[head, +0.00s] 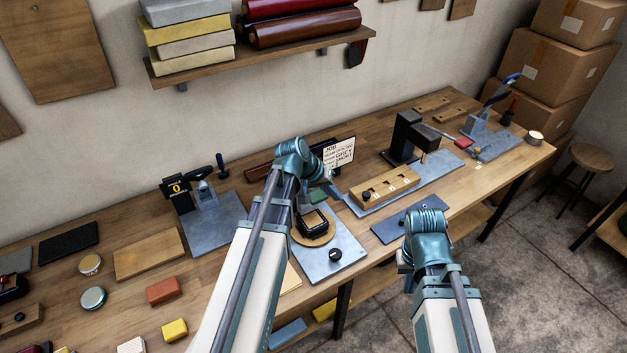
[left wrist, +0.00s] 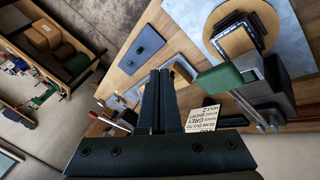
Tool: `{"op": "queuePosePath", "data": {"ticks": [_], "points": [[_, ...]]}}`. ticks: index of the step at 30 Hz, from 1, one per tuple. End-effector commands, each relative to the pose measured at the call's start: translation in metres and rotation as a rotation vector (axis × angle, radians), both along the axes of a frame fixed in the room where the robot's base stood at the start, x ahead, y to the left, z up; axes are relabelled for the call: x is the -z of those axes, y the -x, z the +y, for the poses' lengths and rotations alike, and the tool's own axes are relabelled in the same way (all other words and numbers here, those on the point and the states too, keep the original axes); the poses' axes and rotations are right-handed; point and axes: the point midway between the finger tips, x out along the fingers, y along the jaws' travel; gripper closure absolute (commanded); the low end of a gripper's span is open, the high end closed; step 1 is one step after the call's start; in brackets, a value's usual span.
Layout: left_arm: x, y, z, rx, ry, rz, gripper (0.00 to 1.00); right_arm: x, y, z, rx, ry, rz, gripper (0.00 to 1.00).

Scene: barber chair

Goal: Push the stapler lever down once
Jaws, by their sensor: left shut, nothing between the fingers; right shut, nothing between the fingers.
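One stands on a grey plate at the left, a lever press (head: 204,190) with a black handle beside a black sign reading 0. The other, a blue-handled lever device (head: 481,122), stands on a plate at the far right end. Its blue lever is raised. My left gripper (head: 328,188) is over the middle of the bench, between the two and touching neither. In the left wrist view its fingers (left wrist: 160,92) are shut and empty. My right gripper (head: 403,262) is shut near the bench's front edge, mostly hidden by my wrist.
A black press (head: 405,138), a slotted wooden block (head: 388,186) and a job card (head: 339,153) stand mid-bench. Loose blocks and tins lie at left.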

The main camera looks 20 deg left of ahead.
Motion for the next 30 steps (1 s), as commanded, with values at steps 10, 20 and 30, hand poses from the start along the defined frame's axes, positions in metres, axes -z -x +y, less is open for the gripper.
{"op": "queuePosePath", "data": {"ticks": [10, 20, 30], "points": [[-0.060, -0.043, 0.088, -0.192, 0.130, -0.144, 1.00, -0.034, 0.000, 0.000, 0.003, -0.001, 0.000, 1.00], [-0.067, -0.048, 0.103, -0.225, 0.150, -0.172, 1.00, -0.037, 0.000, 0.000, 0.003, -0.001, 0.000, 1.00], [-0.064, -0.047, 0.102, -0.223, 0.149, -0.170, 1.00, -0.034, 0.000, 0.000, 0.003, -0.001, 0.000, 1.00]]}}
